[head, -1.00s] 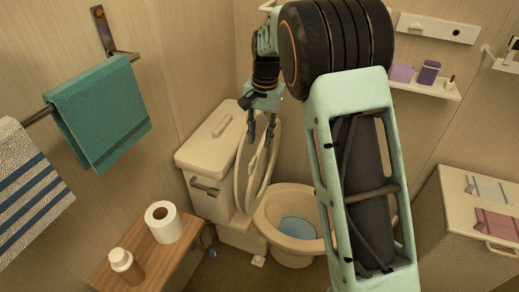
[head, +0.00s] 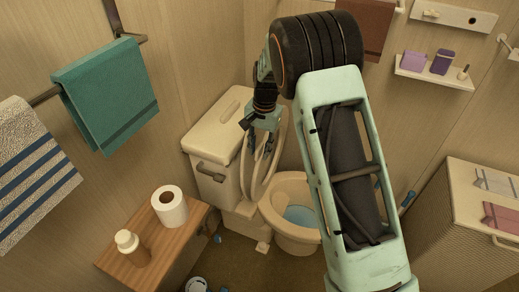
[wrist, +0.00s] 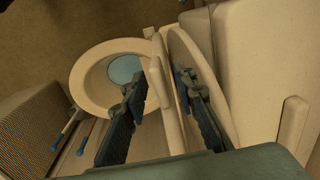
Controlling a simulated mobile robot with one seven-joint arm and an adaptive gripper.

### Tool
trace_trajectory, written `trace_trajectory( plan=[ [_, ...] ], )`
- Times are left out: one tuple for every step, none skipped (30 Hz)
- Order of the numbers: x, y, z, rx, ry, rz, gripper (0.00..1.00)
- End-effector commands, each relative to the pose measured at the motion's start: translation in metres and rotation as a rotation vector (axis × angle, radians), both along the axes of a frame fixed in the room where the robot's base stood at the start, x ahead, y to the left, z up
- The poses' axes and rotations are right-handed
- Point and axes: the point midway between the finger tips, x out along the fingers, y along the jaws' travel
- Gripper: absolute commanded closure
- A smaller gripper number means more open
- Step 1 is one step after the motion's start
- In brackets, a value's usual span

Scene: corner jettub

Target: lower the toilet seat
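The toilet seat (head: 284,142) stands raised, upright against the tank side, above the toilet bowl (head: 277,215). In the wrist view the raised seat (wrist: 162,100) appears nearly edge-on, with the bowl (wrist: 84,90) to its left. My gripper (head: 262,156) is at the upper part of the raised seat, fingers pointing down. In the wrist view my gripper (wrist: 160,78) is open, one finger on each side of the seat's edge. I cannot tell whether either finger touches it. The arm hides part of the bowl's right side in the head view.
The toilet tank (head: 218,130) stands behind the seat. A wooden stand (head: 185,232) with a paper roll (head: 169,206) and a bottle (head: 131,247) is at lower left. A wicker cabinet (head: 450,220) is at right. Towels (head: 105,95) hang at left.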

Motion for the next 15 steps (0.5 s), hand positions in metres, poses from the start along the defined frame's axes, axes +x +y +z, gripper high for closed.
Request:
trace_trajectory(
  plan=[
    [-0.0001,0.0000,0.0000,0.000,0.000,0.000,0.74],
    [-0.0001,0.0000,0.0000,0.000,0.000,0.000,0.74],
    [-0.0001,0.0000,0.0000,0.000,0.000,0.000,0.74],
    [-0.0001,-0.0001,0.0001,0.000,0.000,0.000,0.74],
    [-0.0001,-0.0001,0.0001,0.000,0.000,0.000,0.75],
    [-0.0002,0.0000,0.0001,0.000,0.000,0.000,0.79],
    [-0.0002,0.0000,0.0002,0.000,0.001,0.000,0.83],
    [-0.0001,-0.0001,0.0002,0.000,0.000,0.000,0.86],
    [-0.0002,-0.0002,0.0002,0.000,0.001,0.000,0.90],
    [-0.0002,-0.0002,0.0003,0.000,0.000,0.000,0.94],
    [-0.0002,-0.0002,0.0003,0.000,0.000,0.000,0.97],
    [-0.0002,-0.0002,0.0003,0.000,0.001,0.000,1.00],
    [-0.0002,-0.0002,0.0003,0.000,0.000,0.000,1.00],
    [-0.0002,-0.0002,0.0003,0.000,0.001,0.000,1.00],
    [-0.0002,-0.0002,0.0004,0.000,0.001,0.000,1.00]
  ],
)
